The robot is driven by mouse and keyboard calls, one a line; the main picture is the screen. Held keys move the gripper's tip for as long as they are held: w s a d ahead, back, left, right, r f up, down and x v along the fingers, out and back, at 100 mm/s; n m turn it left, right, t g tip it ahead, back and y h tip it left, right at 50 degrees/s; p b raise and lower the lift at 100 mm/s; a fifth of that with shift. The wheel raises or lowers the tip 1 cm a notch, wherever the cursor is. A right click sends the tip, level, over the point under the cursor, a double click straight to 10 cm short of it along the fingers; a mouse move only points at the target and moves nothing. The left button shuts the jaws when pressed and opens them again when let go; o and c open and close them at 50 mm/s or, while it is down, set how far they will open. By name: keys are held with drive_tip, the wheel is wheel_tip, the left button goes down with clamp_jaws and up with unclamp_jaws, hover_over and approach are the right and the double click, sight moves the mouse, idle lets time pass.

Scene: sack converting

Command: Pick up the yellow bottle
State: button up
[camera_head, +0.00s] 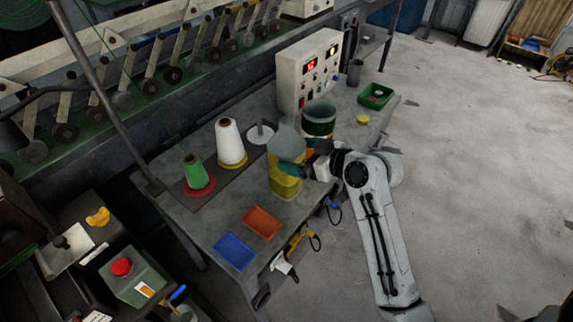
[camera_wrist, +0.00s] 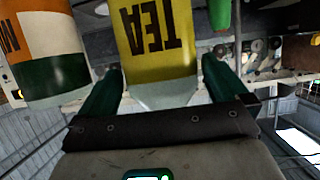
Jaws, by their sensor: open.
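The yellow bottle (camera_head: 286,186) stands upright on the grey workbench, with a pale translucent upper part. In the wrist view, its yellow label (camera_wrist: 158,62) reads TEA upside down. My gripper (camera_head: 299,167) is at the bottle's right side, at about mid-height. In the wrist view, the green fingers of my gripper (camera_wrist: 160,82) are open, one on each side of the bottle. Narrow gaps seem to show between fingers and bottle. My gripper hides part of the bottle in the head view.
A green, white and orange container (camera_wrist: 50,42) stands close beside the bottle; its dark green top (camera_head: 319,118) shows behind my gripper. A white cone (camera_head: 230,142), green cone (camera_head: 194,172), red tray (camera_head: 261,222), blue tray (camera_head: 235,251) and control box (camera_head: 309,72) share the bench.

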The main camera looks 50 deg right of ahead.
drive_tip(key=x, duration=0.5)
drive_tip(key=shift+p, duration=0.3)
drive_tip(key=shift+c, duration=0.4)
drive_tip(key=c, duration=0.9)
drive_tip(key=shift+c, duration=0.6)
drive_tip(key=shift+r, duration=0.15)
